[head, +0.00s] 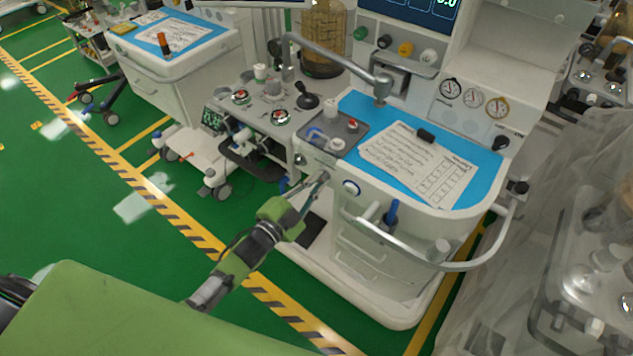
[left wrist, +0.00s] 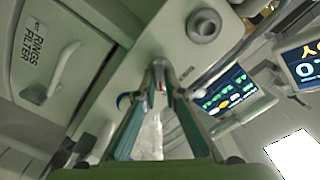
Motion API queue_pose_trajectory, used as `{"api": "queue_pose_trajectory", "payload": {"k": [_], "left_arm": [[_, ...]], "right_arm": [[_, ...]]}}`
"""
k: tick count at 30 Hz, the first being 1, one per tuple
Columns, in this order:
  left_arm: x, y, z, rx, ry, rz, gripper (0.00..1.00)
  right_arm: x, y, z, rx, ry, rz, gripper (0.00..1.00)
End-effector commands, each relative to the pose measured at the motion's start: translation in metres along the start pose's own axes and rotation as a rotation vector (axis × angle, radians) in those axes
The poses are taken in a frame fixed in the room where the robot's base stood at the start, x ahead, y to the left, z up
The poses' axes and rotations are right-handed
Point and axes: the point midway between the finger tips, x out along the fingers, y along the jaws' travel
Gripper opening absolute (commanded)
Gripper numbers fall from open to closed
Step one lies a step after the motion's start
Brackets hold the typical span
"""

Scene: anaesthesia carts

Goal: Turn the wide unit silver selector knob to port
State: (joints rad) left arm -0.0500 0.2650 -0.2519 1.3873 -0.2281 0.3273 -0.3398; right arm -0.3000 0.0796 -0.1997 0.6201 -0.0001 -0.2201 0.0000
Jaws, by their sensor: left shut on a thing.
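The wide unit (head: 420,226) is the large white cart with a blue top, right of centre in the head view. My left gripper (head: 324,176) reaches its front left corner, just under the worktop edge. In the left wrist view the two fingers (left wrist: 158,76) close together on the small silver selector knob (left wrist: 159,63) on the pale panel. The fingertips cover most of the knob, and its pointing direction cannot be told. In the head view the knob is hidden by the fingers. My right gripper is in neither view.
A round grey fitting (left wrist: 204,26) sits beside the fingers on the panel, with lit screens (left wrist: 225,94) to the right. A round button (head: 351,187) and a curved rail (head: 440,263) are on the unit's front. Green floor lies open to the left.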

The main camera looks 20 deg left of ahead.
Motion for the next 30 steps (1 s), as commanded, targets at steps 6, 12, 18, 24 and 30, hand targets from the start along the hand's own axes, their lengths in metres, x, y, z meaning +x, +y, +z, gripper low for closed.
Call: {"api": "queue_pose_trajectory", "payload": {"k": [6, 12, 18, 24, 30], "left_arm": [[0.000, 0.000, 0.000, 0.003, 0.000, 0.001, 0.26], [0.000, 0.000, 0.000, 0.001, 0.000, 0.001, 0.26], [-0.005, 0.001, 0.001, 0.001, -0.001, 0.001, 0.26], [-0.034, 0.002, 0.002, 0.001, -0.003, 0.004, 0.26], [-0.074, 0.001, 0.001, 0.002, -0.003, 0.003, 0.26]], "right_arm": [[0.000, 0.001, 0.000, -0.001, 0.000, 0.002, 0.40], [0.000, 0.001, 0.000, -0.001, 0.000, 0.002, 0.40], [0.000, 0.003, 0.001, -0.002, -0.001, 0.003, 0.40], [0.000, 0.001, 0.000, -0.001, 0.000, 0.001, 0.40], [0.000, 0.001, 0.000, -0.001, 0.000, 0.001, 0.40]]}}
